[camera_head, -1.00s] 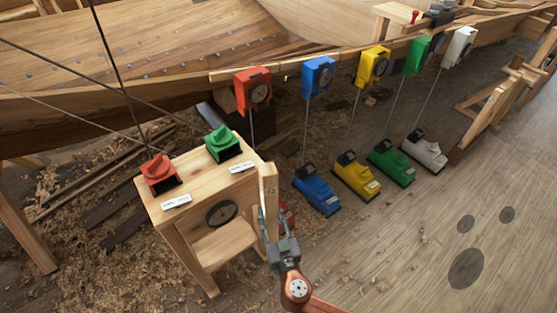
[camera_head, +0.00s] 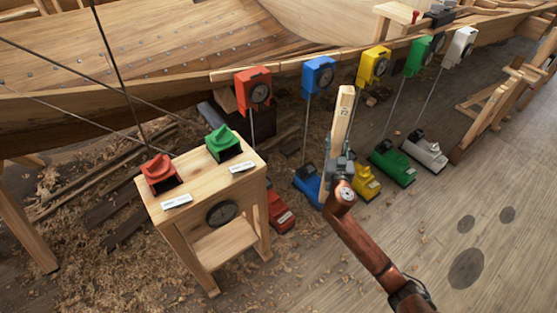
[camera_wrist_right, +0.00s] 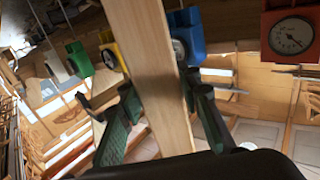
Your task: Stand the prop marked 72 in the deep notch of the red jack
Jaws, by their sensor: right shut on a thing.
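My right gripper (camera_head: 340,168) is shut on a pale wooden prop (camera_head: 342,118) and holds it upright, with a small mark near its top. The held prop also fills the middle of the right wrist view (camera_wrist_right: 150,65), between the green-padded fingers. The red jack (camera_head: 280,212) stands on the floor just right of the wooden stand, left of my gripper and apart from the prop. Its notches are too small to make out. In the head view the prop and gripper partly cover the blue and yellow jacks. My left gripper is not in view.
Blue (camera_head: 307,183), yellow (camera_head: 367,182), green (camera_head: 391,163) and white (camera_head: 424,150) jacks stand in a row. Matching coloured gauge boxes, including a red one (camera_head: 253,90), hang along the hull above. The wooden stand (camera_head: 205,185) carries a red and a green switch. Open floor lies front right.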

